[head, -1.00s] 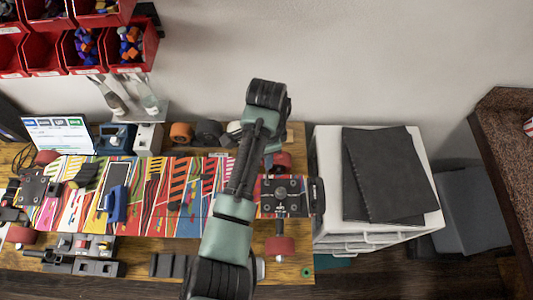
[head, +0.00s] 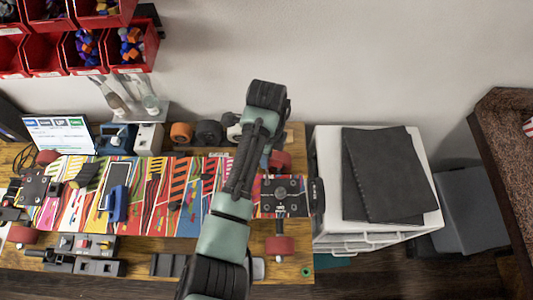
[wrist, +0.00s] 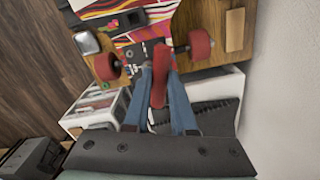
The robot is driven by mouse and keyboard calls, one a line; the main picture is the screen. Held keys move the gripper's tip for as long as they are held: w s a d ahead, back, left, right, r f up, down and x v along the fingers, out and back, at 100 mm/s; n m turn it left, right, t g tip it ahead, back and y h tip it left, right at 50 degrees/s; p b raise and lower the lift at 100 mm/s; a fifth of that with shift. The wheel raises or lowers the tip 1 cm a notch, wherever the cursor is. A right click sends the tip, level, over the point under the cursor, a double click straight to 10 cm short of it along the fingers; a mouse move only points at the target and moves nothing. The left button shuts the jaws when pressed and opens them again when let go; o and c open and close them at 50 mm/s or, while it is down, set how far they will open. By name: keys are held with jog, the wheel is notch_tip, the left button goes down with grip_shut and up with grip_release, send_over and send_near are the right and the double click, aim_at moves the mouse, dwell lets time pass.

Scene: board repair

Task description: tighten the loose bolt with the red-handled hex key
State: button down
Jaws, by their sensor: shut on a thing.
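The red-handled hex key (wrist: 159,85) is between the blue fingers of my gripper (wrist: 157,76) in the wrist view. The fingers are shut on its red handle, and its far end points at the metal truck on the board. I cannot make out whether its tip touches a bolt. The patterned skateboard (head: 150,200) lies on the workbench in the head view. Its right truck (head: 284,195) has several bolts, too small to tell which is loose. In the head view my arm hides most of the gripper and the hex key.
Red wheels (head: 280,246) stick out on both sides of the truck. A white drawer unit (head: 325,150) with dark folders (head: 385,180) stands to the right of the bench. Loose wheels (head: 181,132) and a screen (head: 58,135) are at the back. Red bins (head: 85,48) hang upper left.

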dwell(0.3)
jog(key=m, duration=0.4)
jog(key=shift+r, duration=0.1)
dwell(0.4)
jog(key=shift+r+p, duration=0.75)
jog(key=shift+p, duration=0.15)
jog(key=shift+r, duration=0.1)
jog(key=shift+d+r+n+p, duration=0.1)
jog(key=shift+n+p, duration=0.6)
jog(key=shift+n, duration=1.2)
